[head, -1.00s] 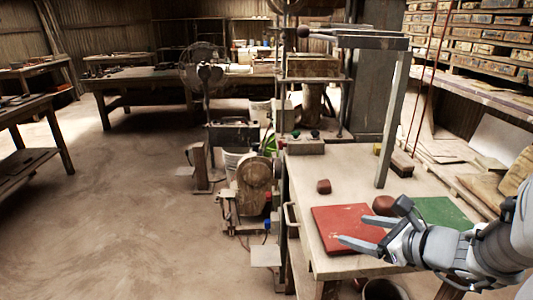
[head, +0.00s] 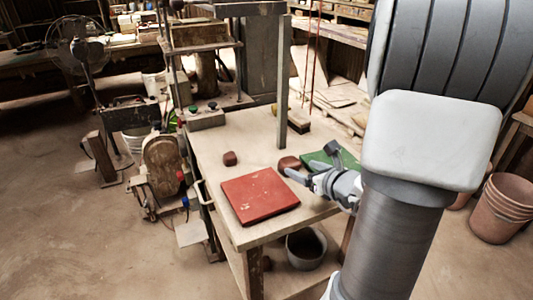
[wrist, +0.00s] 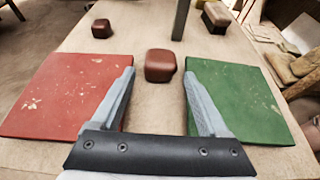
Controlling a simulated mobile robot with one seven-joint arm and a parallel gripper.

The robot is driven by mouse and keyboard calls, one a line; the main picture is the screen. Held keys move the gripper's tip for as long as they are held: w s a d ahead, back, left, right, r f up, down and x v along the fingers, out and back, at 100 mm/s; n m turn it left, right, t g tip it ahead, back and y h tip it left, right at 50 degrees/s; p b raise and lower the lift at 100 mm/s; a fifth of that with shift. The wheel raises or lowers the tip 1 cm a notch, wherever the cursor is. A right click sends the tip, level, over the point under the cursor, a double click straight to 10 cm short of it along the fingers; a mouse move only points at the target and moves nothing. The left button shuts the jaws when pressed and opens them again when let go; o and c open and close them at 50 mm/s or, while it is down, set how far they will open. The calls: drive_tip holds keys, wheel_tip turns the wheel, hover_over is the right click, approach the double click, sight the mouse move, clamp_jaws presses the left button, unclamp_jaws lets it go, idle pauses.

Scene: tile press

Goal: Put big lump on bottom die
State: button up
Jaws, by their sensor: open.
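The big lump (head: 289,164), a reddish-brown rounded block, rests on the worktable between the red board and the green board. In the wrist view the big lump (wrist: 160,65) stands just beyond my fingertips, about midway between them. My gripper (head: 288,171) is open and low over the table, with nothing held; its two fingers also show in the wrist view (wrist: 159,75). A smaller brown lump (head: 230,158) sits farther back to the left, and also shows in the wrist view (wrist: 101,28). I cannot clearly make out the bottom die; the press (head: 197,40) stands behind the table.
The red board (head: 259,196) lies left of my gripper and the green board (wrist: 237,98) right. A metal post (head: 283,95) and a brown block (head: 299,121) stand at the back of the table (head: 215,147). A grey bucket (head: 305,248) is below.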

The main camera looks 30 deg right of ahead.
sight(284, 164)
drive_tip(key=b+x, duration=0.2)
drive_tip(key=x, duration=0.9)
drive_tip(key=shift+w+r, duration=0.15)
drive_tip(key=shift+r, duration=0.05)
clamp_jaws()
